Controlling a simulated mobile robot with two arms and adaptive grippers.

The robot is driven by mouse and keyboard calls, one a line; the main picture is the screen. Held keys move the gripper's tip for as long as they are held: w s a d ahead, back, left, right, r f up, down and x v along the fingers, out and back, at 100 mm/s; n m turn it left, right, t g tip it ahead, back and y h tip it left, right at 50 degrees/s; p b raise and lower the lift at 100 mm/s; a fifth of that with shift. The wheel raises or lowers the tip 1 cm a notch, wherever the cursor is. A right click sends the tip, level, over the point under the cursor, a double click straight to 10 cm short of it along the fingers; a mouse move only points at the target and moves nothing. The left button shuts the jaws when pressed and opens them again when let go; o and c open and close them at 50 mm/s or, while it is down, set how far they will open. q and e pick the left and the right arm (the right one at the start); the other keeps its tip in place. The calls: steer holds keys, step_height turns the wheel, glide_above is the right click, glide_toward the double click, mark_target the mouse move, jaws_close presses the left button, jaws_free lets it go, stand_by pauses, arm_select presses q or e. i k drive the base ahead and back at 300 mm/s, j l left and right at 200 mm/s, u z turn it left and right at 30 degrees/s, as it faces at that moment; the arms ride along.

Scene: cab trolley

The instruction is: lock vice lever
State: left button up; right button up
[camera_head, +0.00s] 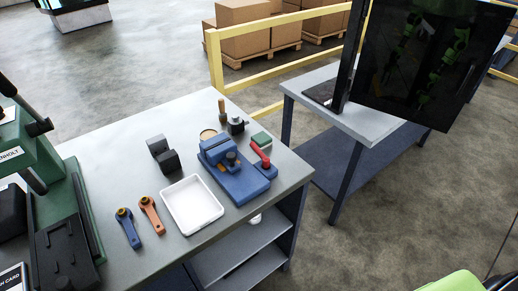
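A blue vice (232,170) sits on the grey workbench (130,130), near its right edge. Its red lever (262,162) is on the vice's right side and slants up and to the left from the blue base. I cannot tell from this view whether the lever is locked. Neither of my grippers is in view, and nothing is touching the vice or its lever.
Around the vice are a white tray (207,221), dark blocks (164,156), a small green box (261,140) and blue (128,229) and orange (152,215) handles. A green press (45,165) stands left. A second table (372,122) holds a dark screen (430,60).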

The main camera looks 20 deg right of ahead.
mark_target(265, 160)
steer(key=k+j, duration=0.1)
steer(key=j, duration=0.35)
steer(key=k+j, duration=0.1)
steer(key=j, duration=0.35)
steer(key=k+j, duration=0.1)
steer(key=j, duration=0.35)
steer(key=j+z, duration=0.1)
steer(key=j, duration=0.35)
steer(key=k, duration=0.05)
